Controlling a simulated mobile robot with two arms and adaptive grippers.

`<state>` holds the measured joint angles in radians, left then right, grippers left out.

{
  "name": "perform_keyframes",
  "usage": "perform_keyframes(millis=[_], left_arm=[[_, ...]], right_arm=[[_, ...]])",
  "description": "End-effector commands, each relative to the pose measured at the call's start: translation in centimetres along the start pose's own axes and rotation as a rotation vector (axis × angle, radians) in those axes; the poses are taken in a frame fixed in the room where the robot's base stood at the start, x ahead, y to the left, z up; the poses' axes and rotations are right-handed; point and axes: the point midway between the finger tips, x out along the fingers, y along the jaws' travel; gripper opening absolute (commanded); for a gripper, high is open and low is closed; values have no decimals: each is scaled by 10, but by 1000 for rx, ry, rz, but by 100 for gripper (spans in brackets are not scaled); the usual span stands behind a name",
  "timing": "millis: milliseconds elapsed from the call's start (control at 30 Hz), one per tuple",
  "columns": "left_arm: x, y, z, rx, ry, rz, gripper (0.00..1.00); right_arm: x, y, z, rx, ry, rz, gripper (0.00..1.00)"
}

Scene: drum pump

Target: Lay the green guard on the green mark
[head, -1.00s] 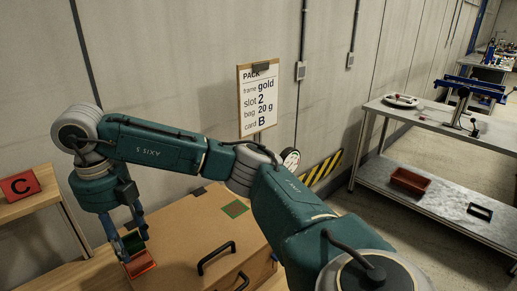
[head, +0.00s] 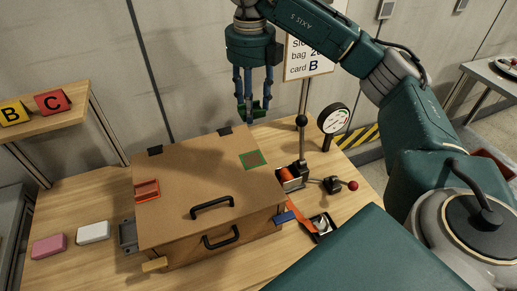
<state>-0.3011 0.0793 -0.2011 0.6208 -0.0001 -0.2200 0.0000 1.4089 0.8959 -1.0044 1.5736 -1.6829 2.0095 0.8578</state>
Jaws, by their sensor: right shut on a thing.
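The green guard (head: 262,111) is a small dark green piece. It is held between the fingers of my right gripper (head: 253,108), which is shut on it. The fingers partly cover it. The green mark (head: 252,159) is a green outlined rectangle on the right back part of a brown box lid (head: 180,205). The guard shows above the mark in the picture, held clear of it, near the lid's back edge. My left gripper is out of view.
An orange-red piece (head: 147,189) sits on the lid's left side. Black handles (head: 212,205) are at the front. A round gauge (head: 333,120), a post (head: 302,120) and a red-knobbed lever (head: 352,186) stand right of the box. Pink (head: 48,246) and white (head: 93,232) blocks lie left.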

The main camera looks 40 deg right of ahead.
Motion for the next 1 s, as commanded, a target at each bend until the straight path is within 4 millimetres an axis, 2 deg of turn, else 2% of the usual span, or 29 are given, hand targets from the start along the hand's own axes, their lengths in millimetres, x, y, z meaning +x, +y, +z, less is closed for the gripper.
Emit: perform_keyframes(millis=[33, 400, 633, 900, 1000], left_arm=[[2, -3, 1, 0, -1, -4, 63], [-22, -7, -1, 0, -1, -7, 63], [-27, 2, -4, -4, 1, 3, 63], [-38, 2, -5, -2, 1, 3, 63], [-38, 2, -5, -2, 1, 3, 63]], right_arm=[[19, 0, -2, -2, 8, -1, 24], [106, 0, -1, 0, 4, -2, 24], [130, 0, 0, 1, 2, -1, 24], [166, 0, -1, 1, 3, -1, 24], [170, 0, 0, 1, 0, 0, 24]])
